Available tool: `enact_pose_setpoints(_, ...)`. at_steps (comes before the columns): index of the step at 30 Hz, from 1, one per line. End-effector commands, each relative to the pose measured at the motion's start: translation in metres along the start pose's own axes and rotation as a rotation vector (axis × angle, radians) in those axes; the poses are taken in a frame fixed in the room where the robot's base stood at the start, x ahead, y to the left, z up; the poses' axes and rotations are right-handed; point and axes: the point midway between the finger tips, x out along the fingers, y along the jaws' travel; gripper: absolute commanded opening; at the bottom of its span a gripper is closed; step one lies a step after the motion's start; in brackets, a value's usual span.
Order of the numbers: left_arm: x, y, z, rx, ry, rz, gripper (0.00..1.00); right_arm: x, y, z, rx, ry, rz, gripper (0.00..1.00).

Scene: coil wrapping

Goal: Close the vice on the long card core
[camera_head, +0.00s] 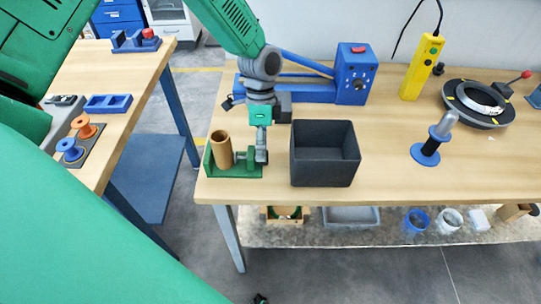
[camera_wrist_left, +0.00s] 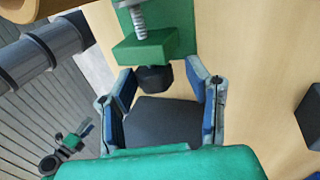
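The green vice (camera_head: 240,168) stands at the table's front left corner. The brown card core (camera_head: 221,148) stands upright in it, towards its left side; its rim (camera_wrist_left: 28,8) shows at the wrist view's top left. My left gripper (camera_head: 261,158) is at the vice's right end. In the wrist view its fingers (camera_wrist_left: 160,78) are spread on either side of the vice's dark knob (camera_wrist_left: 155,79), with gaps visible on both sides. The vice screw (camera_wrist_left: 138,20) shows beyond. What seems to be my right gripper (camera_wrist_left: 75,140) is low and small at the wrist view's lower left; its fingers are unclear.
A dark open bin (camera_head: 325,172) stands close right of the vice and gripper. A blue winding machine (camera_head: 355,75) is behind. A blue-based post (camera_head: 426,152) and a black ring (camera_head: 477,122) are farther right. A side table (camera_head: 123,75) is at left, across a gap.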

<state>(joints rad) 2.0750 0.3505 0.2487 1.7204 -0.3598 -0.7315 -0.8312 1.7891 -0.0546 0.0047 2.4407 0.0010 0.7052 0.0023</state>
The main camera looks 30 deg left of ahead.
Motion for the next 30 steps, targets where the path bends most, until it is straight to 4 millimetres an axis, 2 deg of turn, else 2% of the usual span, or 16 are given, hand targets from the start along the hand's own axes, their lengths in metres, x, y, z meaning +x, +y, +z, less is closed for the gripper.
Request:
enact_pose_setpoints(8, -0.001, 0.002, -0.001, 0.002, -0.003, -0.013, 0.43, -0.002, 0.000, 0.000, 0.000, 0.000, 0.000, 0.54)
enact_pose_setpoints(12, -0.004, 0.007, -0.001, 0.006, -0.007, -0.114, 0.43, -0.013, 0.000, -0.001, 0.000, 0.000, 0.000, 0.54)
enact_pose_setpoints(19, -0.001, 0.009, -0.001, 0.005, -0.006, -0.295, 0.43, -0.013, 0.000, -0.001, 0.000, 0.000, 0.000, 0.54)
enact_pose_setpoints(30, -0.001, 0.009, -0.001, 0.002, 0.000, -0.324, 0.43, -0.012, 0.000, -0.001, 0.000, 0.000, 0.000, 0.54)
